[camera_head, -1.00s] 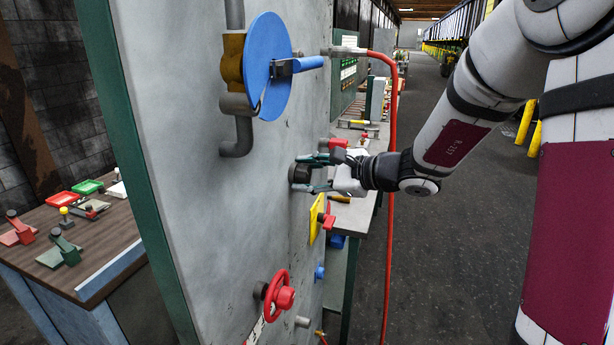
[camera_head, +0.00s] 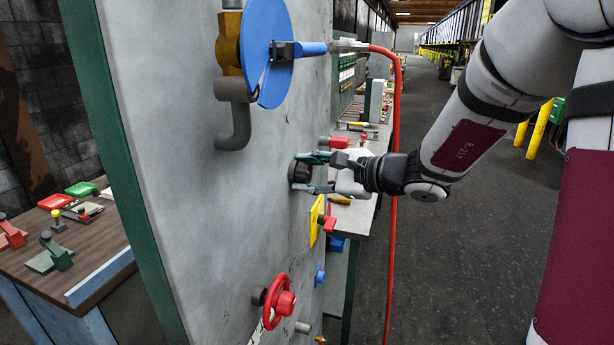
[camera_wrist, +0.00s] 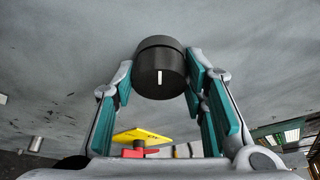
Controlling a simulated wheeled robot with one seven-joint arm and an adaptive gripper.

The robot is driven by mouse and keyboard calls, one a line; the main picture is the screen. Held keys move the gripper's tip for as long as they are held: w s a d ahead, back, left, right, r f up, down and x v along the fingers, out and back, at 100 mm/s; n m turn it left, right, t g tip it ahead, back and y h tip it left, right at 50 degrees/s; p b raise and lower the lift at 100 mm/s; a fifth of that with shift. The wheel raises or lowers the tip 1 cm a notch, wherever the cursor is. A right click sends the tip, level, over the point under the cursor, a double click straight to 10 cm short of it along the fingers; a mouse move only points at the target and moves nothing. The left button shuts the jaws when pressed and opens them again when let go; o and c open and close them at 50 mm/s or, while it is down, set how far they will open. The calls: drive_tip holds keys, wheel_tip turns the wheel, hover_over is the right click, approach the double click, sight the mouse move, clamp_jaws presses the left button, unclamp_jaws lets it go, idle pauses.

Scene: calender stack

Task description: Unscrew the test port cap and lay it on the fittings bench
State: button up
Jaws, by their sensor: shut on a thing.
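The test port cap is a dark round cap (camera_wrist: 160,68) with a white mark on its face, seen in the wrist view against the grey panel. In the head view the cap (camera_head: 300,171) sits at the panel face. My gripper (camera_head: 318,172) has its teal fingers on either side of the cap; in the wrist view my gripper (camera_wrist: 160,85) is shut on it, one finger at each side. Whether the cap still touches the panel is hard to tell. Which of the benches is the fittings bench I cannot tell; a wooden-topped bench (camera_head: 98,245) stands at the left.
A blue disc valve (camera_head: 268,50) and grey pipe are above on the grey panel (camera_head: 165,150). A red handwheel (camera_head: 277,300) and a yellow plate (camera_head: 316,220) are below. A red hose (camera_head: 395,230) hangs behind my gripper. Another bench (camera_head: 352,215) stands behind the panel. The floor at right is open.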

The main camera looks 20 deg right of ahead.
drive_tip(key=shift+a+n+t+b, duration=0.1)
drive_tip(key=shift+n+t+b, duration=0.65)
drive_tip(key=shift+b, duration=1.65)
drive_tip(key=shift+n+t+b, duration=0.25)
drive_tip(key=shift+n+b, duration=0.9)
drive_tip(key=shift+b, duration=1.25)
drive_tip(key=shift+f+n+t+y+b, duration=0.15)
drive_tip(key=shift+n+t+b, duration=0.65)
drive_tip(key=shift+b, duration=2.4)
drive_tip(key=shift+n+t+y+b, duration=0.1)
drive_tip(key=shift+n+y+b, duration=0.15)
drive_tip(key=shift+n+b, duration=2.05)
